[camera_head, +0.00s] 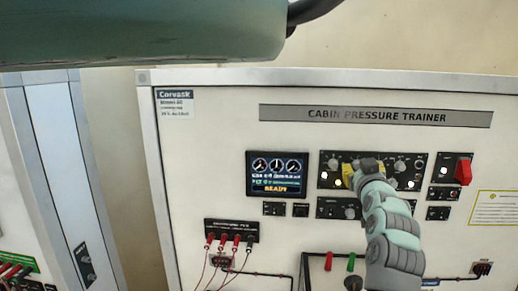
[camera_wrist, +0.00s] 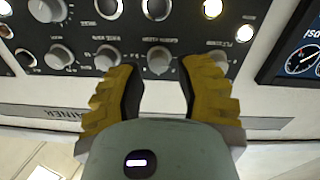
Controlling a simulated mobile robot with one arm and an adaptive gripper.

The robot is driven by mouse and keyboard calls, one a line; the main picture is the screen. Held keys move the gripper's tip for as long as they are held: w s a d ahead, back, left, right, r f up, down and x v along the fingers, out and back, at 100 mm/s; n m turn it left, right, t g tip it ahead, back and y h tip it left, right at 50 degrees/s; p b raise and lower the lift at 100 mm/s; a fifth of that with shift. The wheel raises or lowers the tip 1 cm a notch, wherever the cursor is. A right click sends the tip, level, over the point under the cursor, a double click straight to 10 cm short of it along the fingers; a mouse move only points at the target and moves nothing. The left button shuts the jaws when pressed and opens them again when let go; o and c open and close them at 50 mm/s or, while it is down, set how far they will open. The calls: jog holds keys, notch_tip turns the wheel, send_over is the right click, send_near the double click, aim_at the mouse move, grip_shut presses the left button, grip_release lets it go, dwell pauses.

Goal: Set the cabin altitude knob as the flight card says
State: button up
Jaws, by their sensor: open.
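The cabin pressure trainer panel (camera_head: 225,145) faces me. Its upper black strip (camera_head: 330,183) carries a row of grey knobs and lit lamps. My gripper (camera_head: 366,172) is in front of this strip and hides part of it. In the wrist view, which shows the panel upside down, my gripper (camera_wrist: 161,75) is open, its yellow fingers apart. One grey knob (camera_wrist: 159,60) shows between and just beyond the fingertips. Another grey knob (camera_wrist: 107,57) lies just left of the left finger. I cannot read the knob labels, so I cannot tell which is cabin altitude. No flight card is recognisable.
A display (camera_head: 276,174) reads READY left of the strip. A red switch (camera_head: 463,171) and a yellow-edged placard (camera_head: 495,208) are at the right. Red and black plugs with cables (camera_head: 230,240) hang at lower left. Another cabinet (camera_head: 60,150) stands at the left.

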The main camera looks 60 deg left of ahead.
jog(key=shift+p+x, duration=0.55)
jog(key=shift+x, duration=0.35)
jog(key=shift+w, duration=0.1)
jog(key=shift+c, duration=0.2)
grip_shut()
